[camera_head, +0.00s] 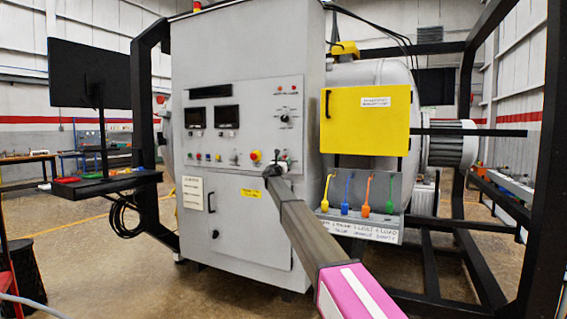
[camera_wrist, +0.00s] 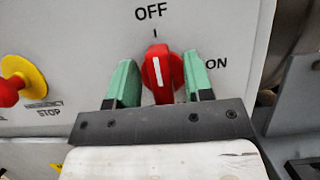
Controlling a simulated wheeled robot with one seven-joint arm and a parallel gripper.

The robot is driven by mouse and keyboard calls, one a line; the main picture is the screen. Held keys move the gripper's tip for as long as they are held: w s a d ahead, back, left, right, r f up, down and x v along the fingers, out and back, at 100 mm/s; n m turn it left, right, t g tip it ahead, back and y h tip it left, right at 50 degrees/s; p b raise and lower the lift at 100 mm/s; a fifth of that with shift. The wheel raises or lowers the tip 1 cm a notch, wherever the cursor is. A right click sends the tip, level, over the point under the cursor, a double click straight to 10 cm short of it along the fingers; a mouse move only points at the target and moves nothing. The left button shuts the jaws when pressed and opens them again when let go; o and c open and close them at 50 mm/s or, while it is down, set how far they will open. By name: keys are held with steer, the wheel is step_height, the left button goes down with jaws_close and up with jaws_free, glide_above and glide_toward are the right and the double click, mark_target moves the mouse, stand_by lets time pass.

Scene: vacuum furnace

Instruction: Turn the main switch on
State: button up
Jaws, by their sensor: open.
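The main switch (camera_wrist: 160,71) is a red rotary knob with a white line on a grey panel, in the wrist view. Its white line is upright, toward the OFF label (camera_wrist: 151,12). The ON label (camera_wrist: 216,63) is to its right. My gripper (camera_wrist: 162,80) is open, with one green fingertip on each side of the knob and visible gaps between. In the head view my gripper (camera_head: 274,170) is at the lower right of the grey cabinet's panel (camera_head: 245,125), where it hides most of the switch.
A red emergency stop button (camera_wrist: 10,90) on a yellow base sits left of my gripper; it also shows in the head view (camera_head: 255,156). A yellow box (camera_head: 365,120) and several coloured levers (camera_head: 366,195) are to the right. A black frame (camera_head: 535,200) stands at the far right.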

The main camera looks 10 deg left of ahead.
jaws_close()
steer(key=shift+m, duration=0.5)
steer(key=m+h, duration=0.1)
steer(key=m, duration=0.1)
steer(key=m+g+h, duration=0.1)
steer(key=m+h, duration=0.1)
steer(key=m, duration=0.1)
steer(key=shift+d+g, duration=0.1)
steer(key=shift+g, duration=0.2)
steer(key=m+g+h, duration=0.1)
steer(key=m, duration=0.2)
steer(key=m+g, duration=0.1)
steer(key=m, duration=0.2)
steer(key=shift+s+d+f+m+h, duration=0.1)
steer(key=shift+d+f+m+h, duration=0.05)
steer(key=shift+m+h, duration=0.2)
steer(key=m+g, duration=0.1)
steer(key=m, duration=0.2)
steer(key=m+g, duration=0.1)
steer(key=m, duration=0.2)
steer(key=shift+s+f+g+h, duration=0.15)
steer(key=shift+g+h, duration=0.1)
steer(key=shift+g, duration=0.15)
steer(key=shift+d+f+m+g, duration=0.15)
steer(key=shift+m+g, duration=0.55)
steer(key=shift+m, duration=1.15)
steer(key=shift+y, duration=0.4)
